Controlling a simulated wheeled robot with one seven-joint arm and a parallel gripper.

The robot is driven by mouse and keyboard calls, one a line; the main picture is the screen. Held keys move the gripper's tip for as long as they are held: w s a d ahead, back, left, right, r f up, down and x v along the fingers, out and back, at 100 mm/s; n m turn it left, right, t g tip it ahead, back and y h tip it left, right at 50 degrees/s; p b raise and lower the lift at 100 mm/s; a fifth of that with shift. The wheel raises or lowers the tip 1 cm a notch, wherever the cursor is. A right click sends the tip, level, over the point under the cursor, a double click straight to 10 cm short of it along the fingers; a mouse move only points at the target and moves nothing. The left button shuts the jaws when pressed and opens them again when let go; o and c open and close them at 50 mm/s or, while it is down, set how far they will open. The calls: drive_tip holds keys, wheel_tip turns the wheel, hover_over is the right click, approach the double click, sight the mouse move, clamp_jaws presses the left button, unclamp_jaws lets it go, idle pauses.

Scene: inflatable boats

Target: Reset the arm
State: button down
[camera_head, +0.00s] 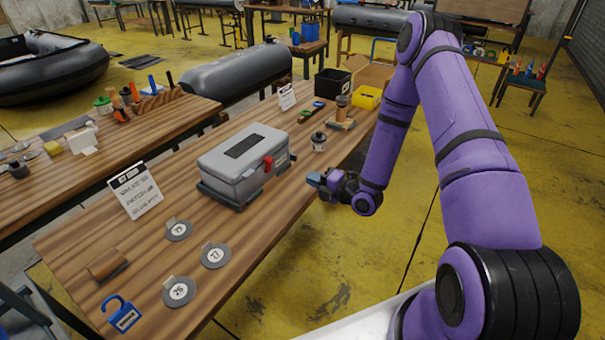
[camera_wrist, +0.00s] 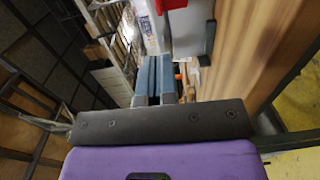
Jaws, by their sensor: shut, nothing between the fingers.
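My purple arm reaches in from the right in the head view. My gripper (camera_head: 316,181) is beside the near right edge of the wooden table, in front of the grey toolbox. In the wrist view my gripper (camera_wrist: 157,60) shows two blue-grey fingers lying together, with nothing held between them. The grey toolbox (camera_head: 226,164) with a red latch stands closed on the table (camera_head: 100,240), and part of it also shows past the fingers in the wrist view (camera_wrist: 190,35).
A small dark jar (camera_head: 318,142), a black bin (camera_head: 331,84) and a yellow bin (camera_head: 368,97) stand farther along the table. A sign (camera_head: 136,190), round numbered tags (camera_head: 179,291) and a blue padlock (camera_head: 122,315) are nearer. Yellow floor (camera_head: 330,270) is open beside the table.

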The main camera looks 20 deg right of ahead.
drive_tip(key=w+d+r+m+g+h, duration=0.15)
drive_tip(key=r+m+h, duration=0.25)
drive_tip(key=r, duration=0.6)
drive_tip(key=d+r+m+g+h, duration=0.2)
drive_tip(key=d+r+m+h, duration=0.15)
drive_tip(key=r, duration=0.65)
drive_tip(key=s+r+m+g+h, duration=0.2)
drive_tip(key=s+r+m+h, duration=0.2)
drive_tip(key=s+r+m, duration=0.6)
drive_tip(key=s+a+r+m+g, duration=0.1)
drive_tip(key=s+r+m, duration=0.1)
drive_tip(key=s, duration=0.6)
drive_tip(key=s+a+r+m+g, duration=0.1)
drive_tip(key=s+r+m, duration=0.2)
drive_tip(key=s+r, duration=0.2)
drive_tip(key=s+a+r+m+g+y, duration=0.1)
drive_tip(key=s+r+m, duration=0.1)
drive_tip(key=s, duration=0.9)
drive_tip(key=shift+s+a+r+m, duration=0.35)
drive_tip(key=shift+s+r, duration=0.05)
drive_tip(key=shift+r, duration=0.45)
drive_tip(key=shift+g, duration=0.25)
